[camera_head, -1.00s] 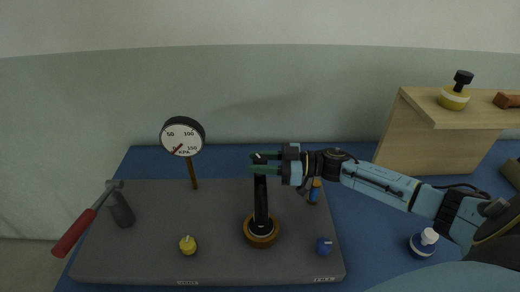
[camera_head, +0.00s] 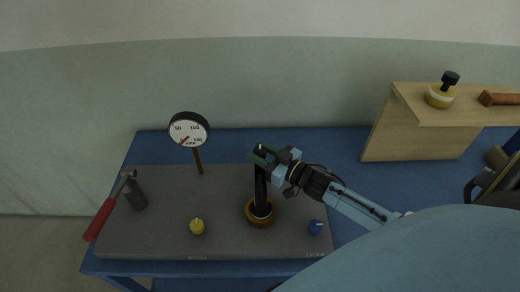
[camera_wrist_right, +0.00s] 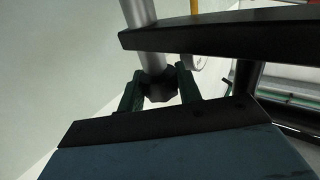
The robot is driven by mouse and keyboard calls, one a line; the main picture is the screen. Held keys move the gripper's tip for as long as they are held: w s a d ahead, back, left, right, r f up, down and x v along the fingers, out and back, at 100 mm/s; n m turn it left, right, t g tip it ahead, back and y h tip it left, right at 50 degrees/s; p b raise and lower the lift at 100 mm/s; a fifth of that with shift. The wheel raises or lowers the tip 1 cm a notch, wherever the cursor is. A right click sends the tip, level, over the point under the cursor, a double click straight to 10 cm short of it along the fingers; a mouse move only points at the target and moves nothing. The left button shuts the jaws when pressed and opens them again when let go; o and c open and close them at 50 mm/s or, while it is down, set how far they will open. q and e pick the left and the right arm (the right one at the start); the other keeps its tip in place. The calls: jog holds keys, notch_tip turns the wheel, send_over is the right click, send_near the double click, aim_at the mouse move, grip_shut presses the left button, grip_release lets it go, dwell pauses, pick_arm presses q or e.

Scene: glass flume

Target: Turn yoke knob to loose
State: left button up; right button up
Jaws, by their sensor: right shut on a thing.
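A black upright yoke post (camera_head: 260,188) stands on a round brown base on the grey board. My right gripper (camera_head: 262,154) is at the top of this post, its green fingers reaching in from the right. In the right wrist view the dark lobed yoke knob (camera_wrist_right: 161,88) sits between the two green fingers, below a grey metal rod (camera_wrist_right: 143,30). The gripper (camera_wrist_right: 160,92) is shut on the knob. In the head view the fingers and post top hide the knob. My left gripper is not in view.
The grey board (camera_head: 165,240) lies on a blue table (camera_head: 340,150). A wooden shelf (camera_head: 420,140) stands at the right.

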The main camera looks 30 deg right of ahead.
dwell(0.4)
jog(key=o, duration=0.9)
jog(key=b+v, duration=0.1)
jog(key=v, duration=1.2)
jog(key=shift+s, duration=0.25)
jog(key=shift+o, duration=0.4)
jog(key=shift+w, duration=0.1)
